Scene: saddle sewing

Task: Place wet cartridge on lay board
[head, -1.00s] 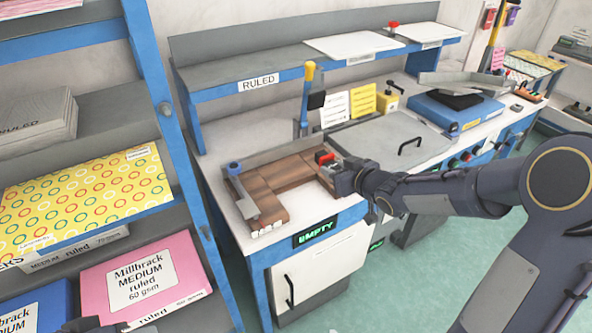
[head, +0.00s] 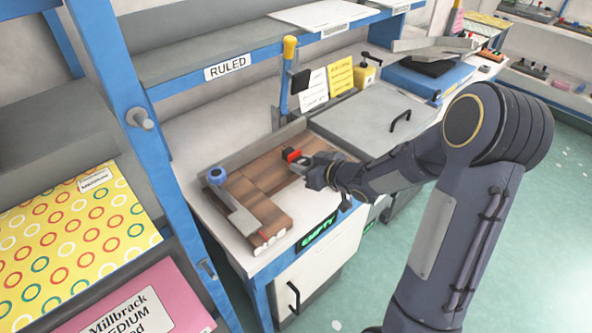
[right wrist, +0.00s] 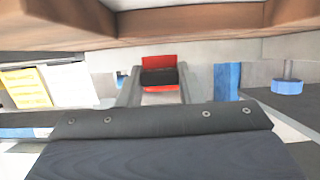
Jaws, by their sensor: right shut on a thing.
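My right gripper (head: 307,166) is shut on a small red and black block, which looks like the wet cartridge (head: 291,154). The cartridge also shows between the two fingers in the right wrist view (right wrist: 158,77). The gripper is over the back right part of the brown wooden lay board (head: 262,180) on the white bench. I cannot tell whether the cartridge touches the wood. The board's brown edge fills the top of the right wrist view (right wrist: 200,25). My left gripper is not in view.
A grey bar with a blue knob (head: 217,175) lies along the board's left side. A grey fence (head: 255,148) runs behind it. A yellow-topped lever (head: 290,48) stands behind the bench. A grey lid with a black handle (head: 372,125) is to the right. Paper shelves are at left.

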